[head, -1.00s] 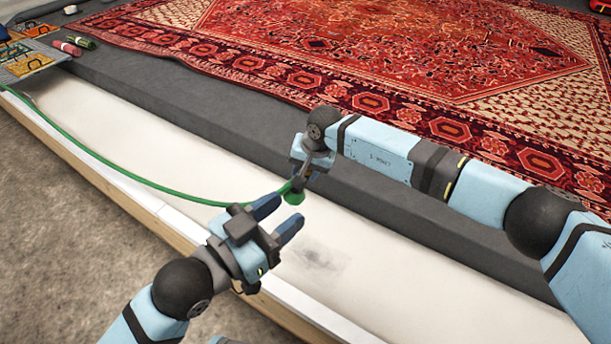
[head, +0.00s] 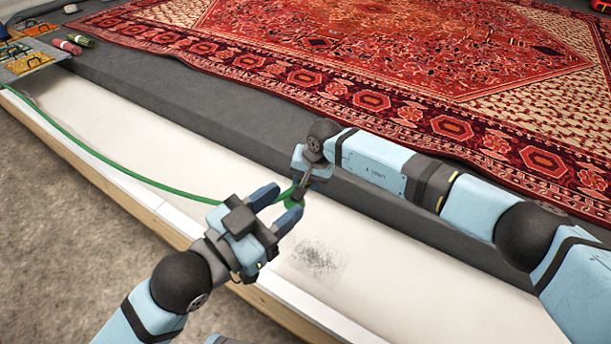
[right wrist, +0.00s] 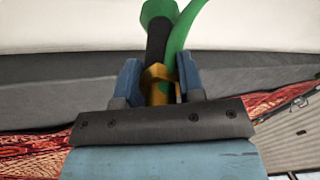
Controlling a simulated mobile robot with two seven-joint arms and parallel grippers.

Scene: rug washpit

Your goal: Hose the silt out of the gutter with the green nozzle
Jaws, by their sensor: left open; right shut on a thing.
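The green nozzle (right wrist: 158,12) is in the right wrist view, with a dark stem and a yellow-orange part between the fingers of my right gripper (right wrist: 160,82), which is shut on it. In the head view the nozzle (head: 291,203) shows partly behind my left gripper (head: 278,205), over the gutter. My left gripper is open, its blue fingers close to the nozzle; whether they touch it I cannot tell. The white gutter (head: 180,165) runs diagonally across the head view. A dark speckled silt patch (head: 318,257) lies on its floor, right of my left gripper.
A green hose (head: 120,172) runs along the gutter from the upper left to the nozzle. A red patterned rug (head: 400,55) lies beyond the dark grey ledge (head: 150,95). Red and green rolled items (head: 67,46) and a tray (head: 30,63) with coloured pieces sit at the upper left.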

